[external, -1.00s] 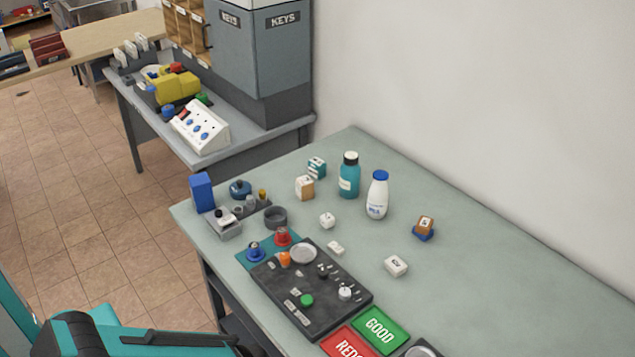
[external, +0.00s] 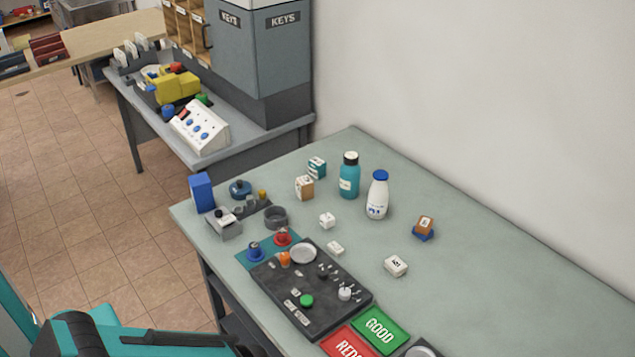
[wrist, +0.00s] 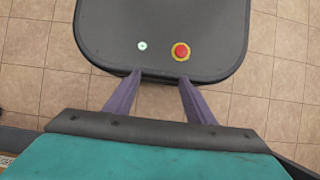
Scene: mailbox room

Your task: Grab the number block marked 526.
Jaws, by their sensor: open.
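Several small number blocks stand on the grey-green table: a white one (external: 396,266) at the right front, smaller white ones (external: 327,220) and (external: 335,248) near the middle, a tan-and-white one (external: 304,187) and a teal-and-white one (external: 316,167) at the back, and an orange-and-blue one (external: 424,227) at the right. Their markings are too small to read surely, so I cannot tell which is 526. My gripper (wrist: 160,76) is open and empty in the wrist view, pointed down away from the table, with no block there. Its fingers do not show in the external view.
A dark control panel (external: 325,285), a green GOOD tray (external: 380,330) and a red tray (external: 350,342) lie at the front. The table's right side (external: 520,290) is clear.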

